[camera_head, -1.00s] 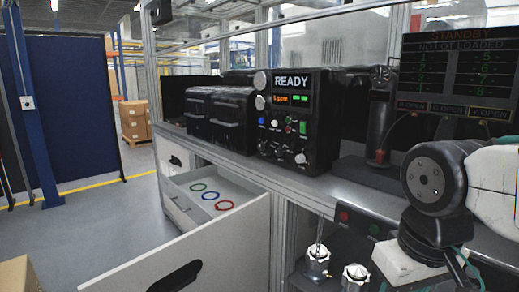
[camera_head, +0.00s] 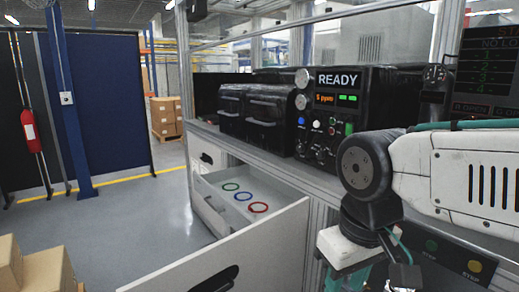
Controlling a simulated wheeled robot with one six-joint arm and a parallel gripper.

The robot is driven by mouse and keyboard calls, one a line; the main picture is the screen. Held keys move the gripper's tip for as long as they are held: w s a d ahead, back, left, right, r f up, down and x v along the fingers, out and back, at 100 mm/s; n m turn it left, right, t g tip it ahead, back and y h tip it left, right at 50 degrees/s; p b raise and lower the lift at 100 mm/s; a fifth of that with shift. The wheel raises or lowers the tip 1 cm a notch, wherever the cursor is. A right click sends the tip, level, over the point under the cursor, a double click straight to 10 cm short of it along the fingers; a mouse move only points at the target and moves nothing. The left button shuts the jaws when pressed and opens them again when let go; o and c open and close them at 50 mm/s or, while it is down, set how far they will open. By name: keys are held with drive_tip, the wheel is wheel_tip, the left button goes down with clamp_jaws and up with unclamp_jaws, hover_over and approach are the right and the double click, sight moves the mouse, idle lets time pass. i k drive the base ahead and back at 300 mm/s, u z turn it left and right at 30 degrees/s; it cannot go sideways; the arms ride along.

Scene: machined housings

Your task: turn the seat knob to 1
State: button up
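The black control unit (camera_head: 343,110) stands on the bench, its lit panel reading READY above a small orange readout. Its face carries small knobs and buttons, including a blue button (camera_head: 302,121), a white knob (camera_head: 316,125) and a green switch (camera_head: 348,129). Their labels are too small to read, so I cannot tell which one is the seat knob or its setting. My arm is at the right, its wrist in front of the bench and to the right of the unit's lower face. My gripper's fingertips do not show; the arm runs off the bottom edge.
An open drawer (camera_head: 213,264) with green, blue and red rings juts out below the bench. Two black cases (camera_head: 268,118) stand left of the unit. A dark status screen (camera_head: 488,70) is at the right. Cardboard boxes (camera_head: 48,272) sit at lower left; floor beyond the drawer is clear.

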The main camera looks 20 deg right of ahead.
sight(301, 148)
drive_tip(key=u, duration=0.05)
drive_tip(key=i, duration=0.9)
drive_tip(key=z, duration=0.3)
